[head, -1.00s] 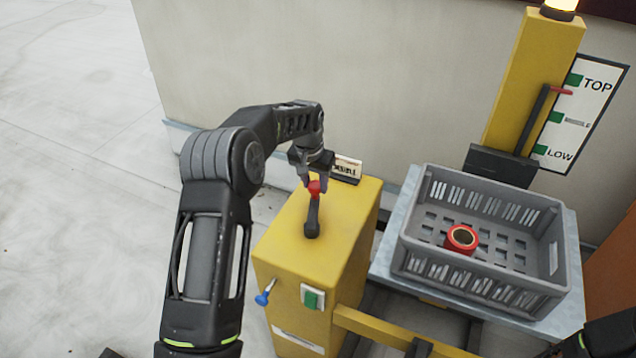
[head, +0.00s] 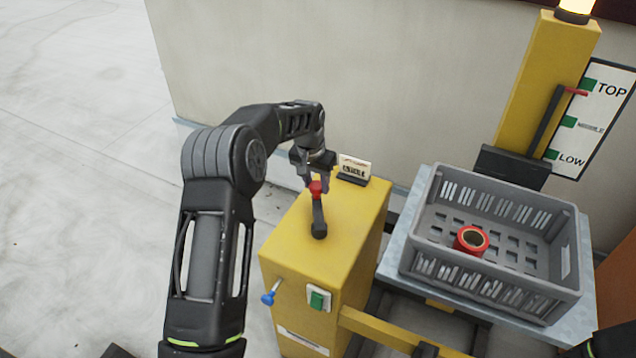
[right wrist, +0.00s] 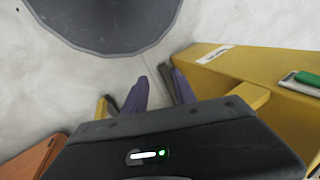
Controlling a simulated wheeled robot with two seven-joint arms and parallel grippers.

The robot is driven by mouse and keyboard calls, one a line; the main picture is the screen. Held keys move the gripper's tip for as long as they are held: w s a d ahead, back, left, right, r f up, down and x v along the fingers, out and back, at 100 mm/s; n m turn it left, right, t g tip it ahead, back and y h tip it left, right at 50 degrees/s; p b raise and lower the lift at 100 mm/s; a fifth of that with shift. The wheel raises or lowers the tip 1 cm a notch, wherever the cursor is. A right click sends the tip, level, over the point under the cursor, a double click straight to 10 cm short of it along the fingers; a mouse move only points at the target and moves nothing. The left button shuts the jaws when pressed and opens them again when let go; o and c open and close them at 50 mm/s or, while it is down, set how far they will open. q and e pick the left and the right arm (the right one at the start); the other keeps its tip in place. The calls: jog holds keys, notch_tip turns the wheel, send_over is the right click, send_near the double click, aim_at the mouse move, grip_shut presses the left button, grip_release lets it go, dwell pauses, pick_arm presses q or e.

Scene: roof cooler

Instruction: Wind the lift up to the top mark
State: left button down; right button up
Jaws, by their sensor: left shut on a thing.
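My left gripper (head: 315,180) is shut on the red knob (head: 317,188) of the dark crank (head: 319,218), on top of the yellow winch box (head: 345,225). The crank points toward the back. The lift platform (head: 400,240) carries a grey crate (head: 480,275) with a red roll-like item (head: 471,240) inside. The red pointer (head: 577,92) on the yellow mast (head: 535,85) stands slightly below the green TOP mark (head: 589,85) on the scale board (head: 595,115). In the right wrist view, my right gripper (right wrist: 162,88) shows its fingers apart with nothing between them.
A small sign (head: 354,168) stands at the box's back edge. A blue-tipped lever (head: 269,297) and a green switch (head: 318,299) are on its front. A lamp (head: 575,8) glows on the mast. A wall (head: 330,75) is behind; bare floor (head: 80,150) lies left.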

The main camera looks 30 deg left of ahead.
pick_arm(q)
jog(key=shift+s+a+r, duration=0.15)
jog(key=shift+s+a, duration=0.05)
jog(key=shift+a, duration=0.5)
jog(key=shift+s+a+r, duration=0.15)
jog(key=shift+s+a, duration=0.05)
jog(key=shift+a, duration=0.45)
jog(key=shift+s+a+b, duration=0.3)
jog(key=c, duration=1.3)
grip_release()
jog(key=shift+s+a, duration=0.1)
jog(key=shift+s, duration=0.05)
jog(key=shift+c, duration=0.2)
jog(key=o, duration=0.4)
jog(key=shift+f, duration=0.15)
jog(key=shift+d, duration=0.35)
jog(key=shift+r+p, duration=2.4)
jog(key=shift+r, duration=1.5)
